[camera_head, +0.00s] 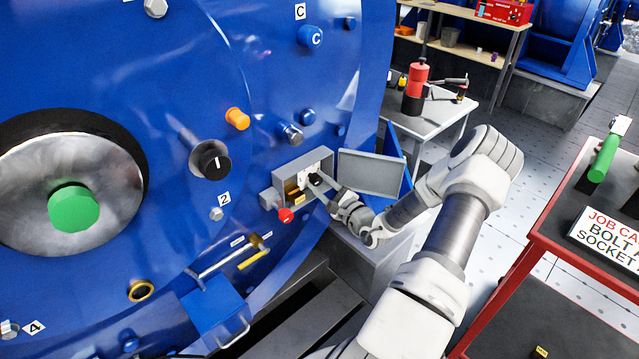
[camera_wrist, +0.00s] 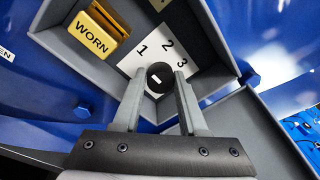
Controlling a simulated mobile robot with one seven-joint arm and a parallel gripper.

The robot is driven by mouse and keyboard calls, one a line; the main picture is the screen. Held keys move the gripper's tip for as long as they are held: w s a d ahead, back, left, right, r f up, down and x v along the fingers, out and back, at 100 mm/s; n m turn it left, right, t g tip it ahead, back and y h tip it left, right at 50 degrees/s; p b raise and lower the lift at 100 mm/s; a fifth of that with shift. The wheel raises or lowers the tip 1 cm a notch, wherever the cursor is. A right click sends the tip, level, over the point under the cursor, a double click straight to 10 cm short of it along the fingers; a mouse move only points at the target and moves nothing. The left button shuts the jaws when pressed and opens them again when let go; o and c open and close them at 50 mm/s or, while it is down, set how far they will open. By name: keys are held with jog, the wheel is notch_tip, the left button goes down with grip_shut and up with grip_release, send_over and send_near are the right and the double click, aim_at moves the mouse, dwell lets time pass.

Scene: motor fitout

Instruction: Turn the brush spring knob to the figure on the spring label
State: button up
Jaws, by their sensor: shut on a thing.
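The small black knob (camera_wrist: 159,75) with a short white mark sits in the open grey box (camera_head: 290,167) on the blue motor housing. A white plate (camera_wrist: 181,52) behind it carries the figures 1, 2 and 3 in a fan. The mark lies slanted on the knob face; I cannot tell which figure it points to. My gripper (camera_wrist: 160,88) reaches into the box with a finger on each side of the knob, shut on it. A brass block (camera_wrist: 97,32) marked WORN is left of the plate. I cannot make out a figure on a spring label.
The box's grey door (camera_head: 371,174) stands open to the right, close to my wrist. A red knob (camera_head: 285,215) is below the box. A red-framed cart (camera_head: 545,232) stands at right.

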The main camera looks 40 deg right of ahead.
grip_shut()
